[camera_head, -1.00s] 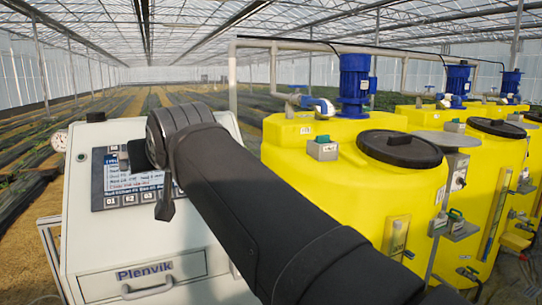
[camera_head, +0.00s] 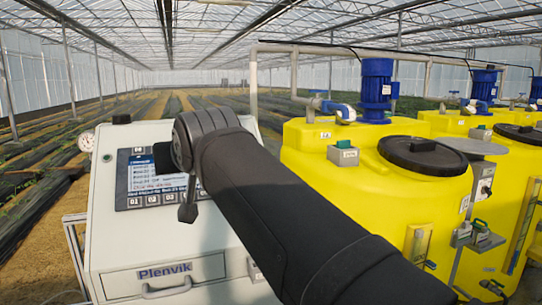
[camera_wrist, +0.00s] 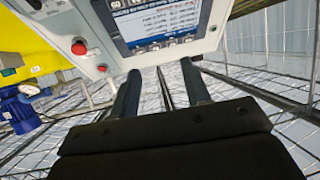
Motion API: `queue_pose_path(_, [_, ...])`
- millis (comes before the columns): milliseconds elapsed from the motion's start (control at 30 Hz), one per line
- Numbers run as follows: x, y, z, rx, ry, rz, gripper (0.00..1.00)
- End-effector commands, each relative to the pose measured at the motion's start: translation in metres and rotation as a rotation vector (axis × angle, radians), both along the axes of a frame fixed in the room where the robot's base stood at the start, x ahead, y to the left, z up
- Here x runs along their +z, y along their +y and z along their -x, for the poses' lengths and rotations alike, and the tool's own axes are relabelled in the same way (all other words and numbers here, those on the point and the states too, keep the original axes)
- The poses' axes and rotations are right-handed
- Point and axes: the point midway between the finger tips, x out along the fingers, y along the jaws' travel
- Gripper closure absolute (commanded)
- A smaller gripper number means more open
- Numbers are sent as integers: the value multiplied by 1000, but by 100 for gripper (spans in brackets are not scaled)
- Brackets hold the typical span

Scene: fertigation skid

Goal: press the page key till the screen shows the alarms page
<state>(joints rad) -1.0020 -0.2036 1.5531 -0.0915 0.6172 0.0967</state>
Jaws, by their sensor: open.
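The controller screen (camera_head: 147,170) is set in a dark panel on a pale cabinet. It is lit with several lines of text, too small to read for certain. A row of numbered keys (camera_head: 137,200) runs below it; I cannot tell which is the page key. My arm hides the panel's right side. In the wrist view the screen (camera_wrist: 160,20) lies at the top, beyond the fingertips. My gripper (camera_wrist: 160,70) is open and empty, its two fingers apart and pointing towards the cabinet front. I cannot tell whether they touch it.
The cabinet (camera_head: 110,235) has a drawer handle and a Plenvik label below. A pressure gauge (camera_head: 86,142) sits at its left. Red buttons (camera_wrist: 79,47) show in the wrist view. Yellow tanks (camera_head: 330,185) with blue motors (camera_head: 376,88) stand close at right.

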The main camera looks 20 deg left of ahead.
Motion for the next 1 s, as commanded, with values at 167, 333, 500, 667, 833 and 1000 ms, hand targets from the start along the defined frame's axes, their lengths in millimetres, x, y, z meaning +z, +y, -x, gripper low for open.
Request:
queue_pose_path(167, [0,0,0,0,0,0,92])
queue_pose_path(333, [0,0,0,0,0,0,100])
queue_pose_path(500, [0,0,0,0,0,0,100])
queue_pose_path(667, [0,0,0,0,0,0,100])
queue_pose_path(833, [0,0,0,0,0,0,100])
queue_pose_path(1000, [0,0,0,0,0,0,100])
